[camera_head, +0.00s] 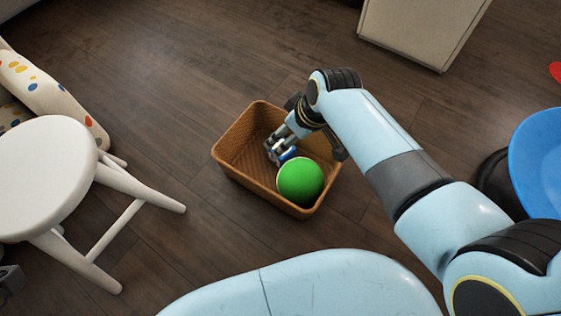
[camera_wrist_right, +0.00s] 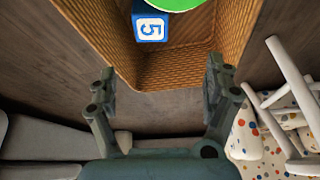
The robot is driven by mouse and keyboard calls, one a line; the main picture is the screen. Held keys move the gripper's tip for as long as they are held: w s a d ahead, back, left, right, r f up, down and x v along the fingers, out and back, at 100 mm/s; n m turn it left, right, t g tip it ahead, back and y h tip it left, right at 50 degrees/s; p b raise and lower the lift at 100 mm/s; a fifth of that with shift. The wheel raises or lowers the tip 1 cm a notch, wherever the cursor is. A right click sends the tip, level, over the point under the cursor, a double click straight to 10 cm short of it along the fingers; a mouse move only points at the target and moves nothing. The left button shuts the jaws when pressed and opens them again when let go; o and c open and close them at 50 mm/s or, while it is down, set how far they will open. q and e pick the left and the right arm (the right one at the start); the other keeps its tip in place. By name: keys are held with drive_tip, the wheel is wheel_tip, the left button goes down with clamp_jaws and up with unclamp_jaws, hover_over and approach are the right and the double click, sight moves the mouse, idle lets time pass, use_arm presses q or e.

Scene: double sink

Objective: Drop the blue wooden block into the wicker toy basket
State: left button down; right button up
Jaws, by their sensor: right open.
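The brown wicker basket (camera_head: 240,180) stands on the floor in the middle of the head view; its woven walls also show in the wrist view (camera_wrist_right: 102,35). The blue block (camera_wrist_right: 150,27), with a white face bearing a 5, is inside the basket beside a green ball. In the head view only a bit of the block (camera_head: 288,154) shows between my fingers and the ball. My right gripper (camera_head: 275,151) reaches over the basket, fingers pointing down into it. In the wrist view its fingers (camera_wrist_right: 162,85) are spread and empty, apart from the block.
The green ball (camera_head: 300,181) fills the basket's near right part. A white stool (camera_head: 45,175) stands left, by a dotted cushioned seat (camera_head: 45,95). A pale cabinet (camera_head: 420,30) is at the back, a blue round seat (camera_head: 543,160) at right. Floor behind the basket is clear.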

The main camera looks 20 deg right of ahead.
drive_tip(key=v, duration=1.1)
drive_tip(key=shift+s, duration=0.15)
